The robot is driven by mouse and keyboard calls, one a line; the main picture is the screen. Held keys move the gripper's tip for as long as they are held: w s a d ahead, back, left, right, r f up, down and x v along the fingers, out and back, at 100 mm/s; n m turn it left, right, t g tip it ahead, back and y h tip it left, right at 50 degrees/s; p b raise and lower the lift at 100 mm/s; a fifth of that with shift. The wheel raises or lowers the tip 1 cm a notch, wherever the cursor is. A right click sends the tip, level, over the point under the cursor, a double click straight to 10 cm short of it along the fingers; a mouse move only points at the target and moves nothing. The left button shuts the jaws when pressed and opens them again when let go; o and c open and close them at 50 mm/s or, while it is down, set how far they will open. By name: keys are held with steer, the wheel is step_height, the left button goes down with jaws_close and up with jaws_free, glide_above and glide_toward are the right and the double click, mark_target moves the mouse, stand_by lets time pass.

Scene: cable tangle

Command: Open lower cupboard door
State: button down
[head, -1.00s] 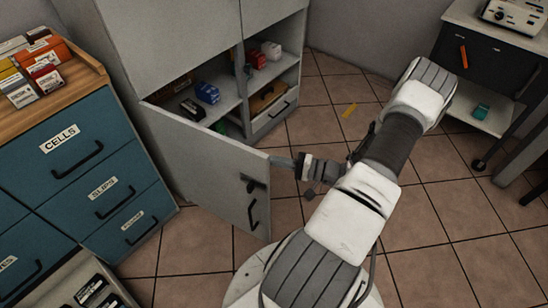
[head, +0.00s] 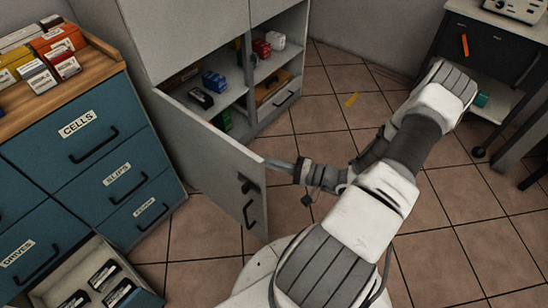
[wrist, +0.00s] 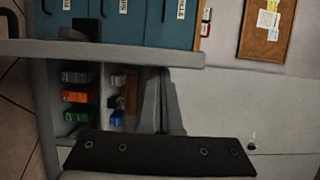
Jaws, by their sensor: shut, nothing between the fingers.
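The lower cupboard door (head: 210,160) is a grey panel. It stands swung well out from the grey cupboard, and the shelves behind it show. Its dark handle (head: 249,213) and latch (head: 248,185) are on its outer face near the free edge. My gripper (head: 272,163) is shut and empty at the top of that free edge; whether it touches the door is hard to tell. In the wrist view the door is a pale band (wrist: 125,49) across the top, with my fingers (wrist: 165,105) below it, on the inner side.
Boxes in several colours stand on the cupboard shelves, such as a blue box (head: 214,82). Blue drawers (head: 88,140) stand left of the door, with an open drawer (head: 95,240) at the bottom left. The tiled floor (head: 325,95) right of the cupboard is mostly clear.

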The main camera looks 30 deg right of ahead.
steer(key=shift+s+a, duration=0.1)
steer(key=shift+a, duration=0.1)
steer(key=shift+d, duration=0.1)
steer(key=w+d+v, duration=0.1)
steer(key=v, duration=1)
steer(key=shift+d+p, duration=0.35)
steer(key=shift+r, duration=0.1)
